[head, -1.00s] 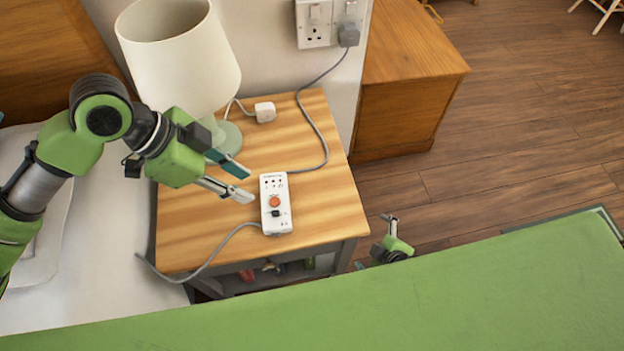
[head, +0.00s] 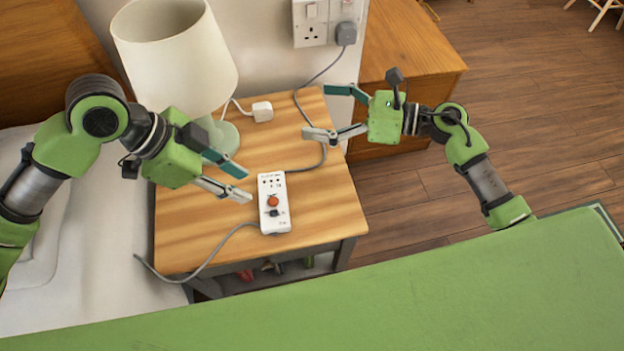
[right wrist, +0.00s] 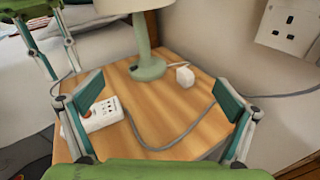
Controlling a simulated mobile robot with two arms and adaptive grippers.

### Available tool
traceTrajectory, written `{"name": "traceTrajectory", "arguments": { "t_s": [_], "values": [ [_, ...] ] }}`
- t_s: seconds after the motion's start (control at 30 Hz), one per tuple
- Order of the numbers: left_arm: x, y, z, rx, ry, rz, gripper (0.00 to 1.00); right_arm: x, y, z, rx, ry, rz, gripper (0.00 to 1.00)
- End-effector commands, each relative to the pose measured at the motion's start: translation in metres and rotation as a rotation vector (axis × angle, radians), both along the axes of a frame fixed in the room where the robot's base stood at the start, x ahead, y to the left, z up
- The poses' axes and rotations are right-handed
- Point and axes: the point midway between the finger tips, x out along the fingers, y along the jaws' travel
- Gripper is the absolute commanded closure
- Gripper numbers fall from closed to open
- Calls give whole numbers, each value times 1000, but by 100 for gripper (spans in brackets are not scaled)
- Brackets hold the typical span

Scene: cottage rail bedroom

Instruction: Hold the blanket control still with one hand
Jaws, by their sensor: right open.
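The blanket control (head: 273,215) is a white slab with an orange button and a small dark switch. It lies flat on the wooden bedside table (head: 185,235), with a grey cable at each end. It also shows in the right wrist view (right wrist: 102,117). My left gripper (head: 246,184) is open and empty, just left of the control and apart from it. My right gripper (head: 318,112) is open and empty, above the table's right side, up and right of the control. In the right wrist view its two fingers stand wide apart with the table between them.
A cream lamp (head: 180,60) with a green base stands at the table's back left. A white plug (head: 262,111) lies beside it. A wall socket (head: 310,25) holds a grey plug. A wooden cabinet (head: 415,60) stands right.

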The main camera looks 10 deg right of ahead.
Motion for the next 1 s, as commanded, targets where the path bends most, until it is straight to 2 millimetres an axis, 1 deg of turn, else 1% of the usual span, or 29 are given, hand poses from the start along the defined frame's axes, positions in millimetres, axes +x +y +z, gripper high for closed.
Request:
{"name": "traceTrajectory", "arguments": {
  "t_s": [0.03,0.1,0.2,0.3,0.33,0.43,0.57,0.67,1.0],
  "values": [
    [0,0,0,0,0,0,72,-25,12,-14,-99,-33,106,0],
    [0,0,0,0,0,0,72,-54,25,-31,-166,-52,210,0],
    [0,0,0,0,0,0,72,-88,36,-48,-228,-70,327,0],
    [0,0,0,0,0,0,72,-112,41,-59,-265,-81,406,0],
    [0,0,0,0,0,0,72,-117,42,-61,-271,-83,422,0],
    [0,0,0,0,0,0,72,-127,45,-66,-284,-87,455,0],
    [0,0,0,0,0,0,72,-129,56,-71,-285,-89,464,0],
    [0,0,0,0,0,0,72,-128,70,-76,-283,-89,465,0],
    [0,0,0,0,0,0,72,-122,132,-102,-281,-87,461,0]
  ]
}}
